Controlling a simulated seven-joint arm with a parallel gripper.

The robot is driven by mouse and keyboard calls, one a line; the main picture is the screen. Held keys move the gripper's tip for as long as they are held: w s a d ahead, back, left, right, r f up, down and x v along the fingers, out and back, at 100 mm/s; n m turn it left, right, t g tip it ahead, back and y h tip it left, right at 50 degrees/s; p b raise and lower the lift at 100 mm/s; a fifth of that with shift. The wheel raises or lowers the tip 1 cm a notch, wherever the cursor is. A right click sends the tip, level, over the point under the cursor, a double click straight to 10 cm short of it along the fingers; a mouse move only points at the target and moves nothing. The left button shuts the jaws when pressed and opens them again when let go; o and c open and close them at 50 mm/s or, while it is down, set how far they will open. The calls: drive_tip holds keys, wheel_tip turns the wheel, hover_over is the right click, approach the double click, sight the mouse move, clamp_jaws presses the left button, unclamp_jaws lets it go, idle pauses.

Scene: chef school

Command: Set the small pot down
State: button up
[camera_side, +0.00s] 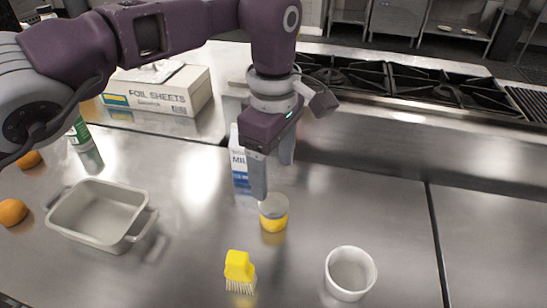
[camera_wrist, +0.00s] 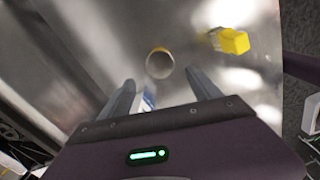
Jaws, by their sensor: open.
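The small pot (camera_side: 273,213), yellow below with a pale grey upper part, stands upright on the steel counter in the side view. My gripper (camera_side: 270,180) is above and a little behind it, fingers pointing down and apart, with nothing held between them. In the wrist view, a round pot (camera_wrist: 159,64) that seems to be the same one lies beyond the open fingertips of my gripper (camera_wrist: 163,85). I see a gap between the pot and the fingers.
A milk carton (camera_side: 239,165) stands close behind the gripper, partly hidden by a finger. A yellow brush (camera_side: 239,267) and white ramekin (camera_side: 350,273) stand in front. A baking dish (camera_side: 97,214) and orange (camera_side: 12,212) are at left, a foil box (camera_side: 158,90) behind. The counter's right is clear.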

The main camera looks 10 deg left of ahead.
drive_tip(key=shift+r, duration=1.25)
drive_tip(key=s+a+r+m+t+h, duration=0.1)
drive_tip(key=s+a+r+m, duration=0.1)
drive_tip(key=a+r, duration=0.65)
drive_tip(key=s+a+r+m+t+h, duration=0.15)
drive_tip(key=a+r, duration=0.35)
drive_tip(key=a, duration=0.6)
drive_tip(key=s+a+m+t, duration=0.1)
drive_tip(key=s+a+m, duration=0.6)
drive_tip(key=s, duration=0.4)
drive_tip(key=s+a+f+m+t+y, duration=0.1)
drive_tip(key=s+a+f+m, duration=0.1)
drive_tip(key=s, duration=0.3)
drive_tip(key=s+a+f+m+t+y, duration=0.1)
drive_tip(key=s+a+f+m, duration=0.1)
drive_tip(key=s+f, duration=0.3)
drive_tip(key=shift+s+a+f, duration=0.15)
drive_tip(key=shift+s+a, duration=0.15)
drive_tip(key=shift+s, duration=0.1)
